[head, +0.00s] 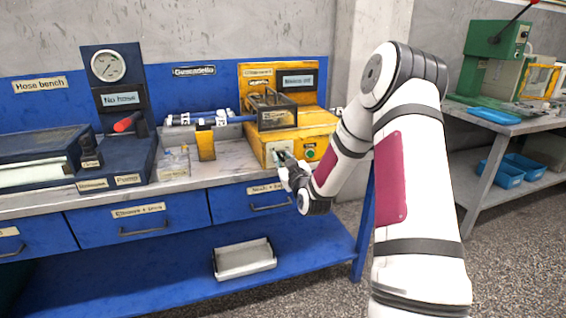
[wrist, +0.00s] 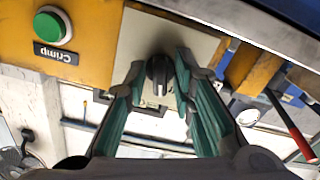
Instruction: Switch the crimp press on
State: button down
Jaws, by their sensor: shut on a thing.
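The yellow crimp press (head: 318,128) stands on the bench, with a pale switch plate and a green button (head: 310,154) on its front. In the wrist view, which is upside down, the black rotary knob (wrist: 158,72) sits on the pale plate (wrist: 185,38). My gripper (head: 283,158) is at the press front, left of the green button. Its green-padded fingers (wrist: 159,66) are on both sides of the knob and shut on it. The green button also shows in the wrist view (wrist: 52,27), above a label reading "Crimp" upside down. In the head view my gripper hides the knob.
A yellow block (head: 206,146) and a clear box (head: 175,163) stand on the bench left of the press. Blue drawers (head: 140,220) are below the bench top. The floor at right is clear.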

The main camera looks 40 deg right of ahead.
jog(key=m+b, duration=0.1)
jog(key=m, duration=1.1)
jog(key=shift+a, duration=0.1)
jog(key=shift+m, duration=0.3)
dwell(0.3)
jog(key=c, duration=1.7)
grip_release()
jog(key=shift+o, duration=0.2)
jog(key=shift+s, duration=0.1)
jog(key=v, duration=1.1)
jog(key=shift+s, duration=0.35)
